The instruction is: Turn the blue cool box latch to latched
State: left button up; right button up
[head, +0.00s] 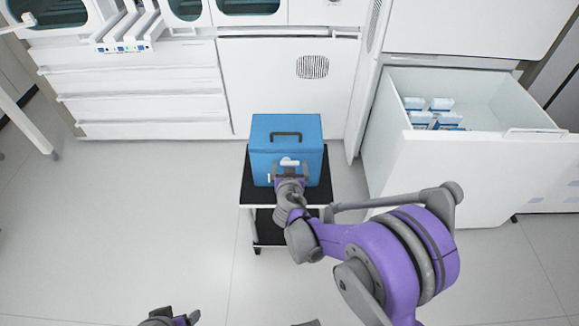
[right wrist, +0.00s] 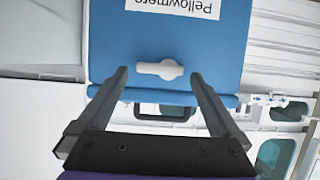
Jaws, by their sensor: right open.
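The blue cool box (head: 262,140) stands upright on a small black-topped cart, its lid shut and a dark handle on top. Its white latch (head: 290,161) is on the front face. In the right wrist view the latch (right wrist: 158,69) is a short bar lying level, just under the lid seam. My right gripper (head: 291,169) is open and empty in front of the latch. Its fingers (right wrist: 159,76) spread to either side of the bar, with gaps; I cannot tell the depth. A part of my left gripper (head: 170,319) shows at the bottom edge; its jaws are unclear.
The cart (head: 251,192) has a black top and a lower shelf. White cabinets with drawers (head: 140,85) stand behind. At the right an open white drawer (head: 480,160) holds several blue-and-white packs (head: 430,106). The floor left of the cart is clear.

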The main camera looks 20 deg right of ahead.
jog(key=shift+w+d, duration=0.1)
jog(key=shift+w, duration=0.1)
jog(key=c, duration=1.2)
jog(key=shift+c, duration=0.2)
